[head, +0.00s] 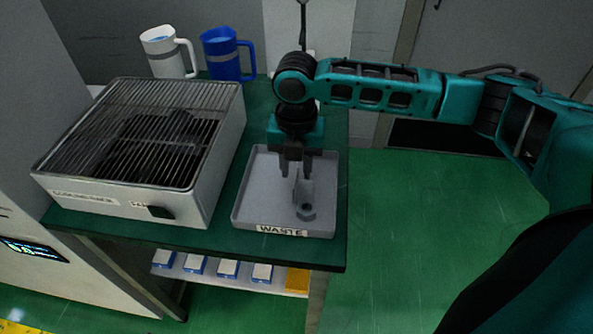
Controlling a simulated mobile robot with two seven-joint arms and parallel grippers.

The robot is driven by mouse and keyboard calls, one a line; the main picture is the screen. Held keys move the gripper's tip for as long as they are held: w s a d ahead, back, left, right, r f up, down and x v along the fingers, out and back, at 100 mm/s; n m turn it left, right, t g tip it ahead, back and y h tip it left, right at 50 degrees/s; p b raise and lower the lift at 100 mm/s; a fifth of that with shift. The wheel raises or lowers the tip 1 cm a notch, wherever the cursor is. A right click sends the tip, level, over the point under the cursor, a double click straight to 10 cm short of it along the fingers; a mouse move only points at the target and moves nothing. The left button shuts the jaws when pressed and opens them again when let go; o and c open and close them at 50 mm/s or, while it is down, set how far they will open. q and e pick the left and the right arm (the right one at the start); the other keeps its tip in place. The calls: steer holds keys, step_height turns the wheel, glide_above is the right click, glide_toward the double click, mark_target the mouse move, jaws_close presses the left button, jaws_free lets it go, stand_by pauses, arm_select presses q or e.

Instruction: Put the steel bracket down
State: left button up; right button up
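The grey steel bracket (305,192) is in the grey tray labelled WASTE (262,221), right of the tray's middle. It has an upright plate and a low foot with a dark round hole toward the front. My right gripper (296,172) points straight down over the tray, just above and around the bracket's upper part. Its two fingers are apart, with a gap beside the bracket. The fingers partly hide the bracket's top, and any contact is hard to make out. My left gripper is not in view.
A white box with a wire grille (140,130) stands left of the tray on the green table (225,240). A white mug (165,55) and a blue mug (226,58) stand at the back. Several small blue-and-white boxes (228,269) sit on the lower shelf. Open floor lies to the right.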

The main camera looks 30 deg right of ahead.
step_height(320, 180, up, 10)
steer(key=shift+p, duration=0.4)
steer(key=shift+f, duration=0.15)
